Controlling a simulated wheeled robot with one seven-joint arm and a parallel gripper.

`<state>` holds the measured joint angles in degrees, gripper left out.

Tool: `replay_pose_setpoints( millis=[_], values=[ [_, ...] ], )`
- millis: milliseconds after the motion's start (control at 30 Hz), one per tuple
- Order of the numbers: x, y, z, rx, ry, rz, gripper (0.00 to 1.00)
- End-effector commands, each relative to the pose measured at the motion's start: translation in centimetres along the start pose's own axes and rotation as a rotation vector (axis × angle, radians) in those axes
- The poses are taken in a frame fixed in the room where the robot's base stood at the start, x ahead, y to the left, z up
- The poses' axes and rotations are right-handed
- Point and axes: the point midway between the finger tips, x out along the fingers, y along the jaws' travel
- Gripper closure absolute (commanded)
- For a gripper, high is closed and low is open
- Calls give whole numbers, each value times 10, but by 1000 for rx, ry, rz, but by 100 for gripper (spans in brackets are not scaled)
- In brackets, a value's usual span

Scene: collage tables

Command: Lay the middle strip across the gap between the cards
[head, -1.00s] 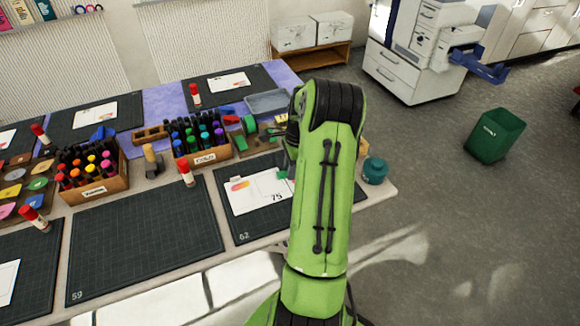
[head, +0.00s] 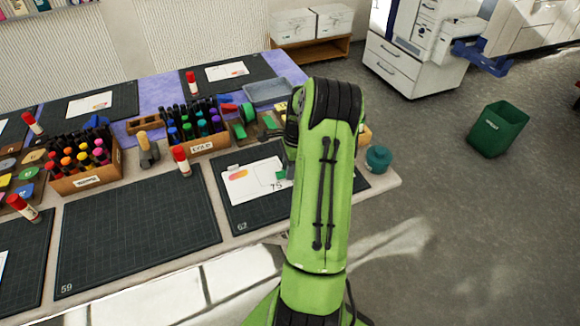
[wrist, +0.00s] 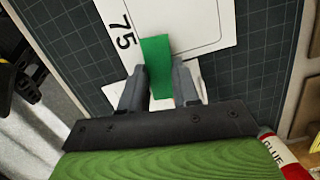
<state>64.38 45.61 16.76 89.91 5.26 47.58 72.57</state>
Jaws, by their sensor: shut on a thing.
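My gripper (wrist: 158,82) is shut on a green strip (wrist: 157,58) in the wrist view. The strip sticks out past the fingertips, over white card (wrist: 190,28) marked 75 and printed with a thin outline. I cannot tell whether the strip touches the card. In the head view the white card (head: 245,188), with an orange-red print, lies on the dark cutting mat 62 (head: 245,218). A bit of the green strip (head: 281,175) shows at its right part. My arm hides the gripper there, and a gap between cards cannot be made out.
A glue stick (wrist: 280,152) lies close at the lower right in the wrist view. Mat 59 (head: 140,235) is bare.

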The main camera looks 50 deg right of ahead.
Motion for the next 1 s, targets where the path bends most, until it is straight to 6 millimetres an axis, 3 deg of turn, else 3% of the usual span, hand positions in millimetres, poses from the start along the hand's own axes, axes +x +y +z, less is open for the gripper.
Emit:
replay_pose_setpoints(
  millis=[100, 133, 333, 633, 767, 1000],
  values=[
    [0, 0, 0, 0, 0, 0, 80],
    [0, 0, 0, 0, 0, 0, 68],
    [0, 0, 0, 1, 0, 0, 40],
    [-4, 0, 0, 1, 1, -1, 40],
    [-29, -1, 0, 2, 2, -4, 40],
    [-99, -1, 0, 1, 2, -5, 40]
  ],
)
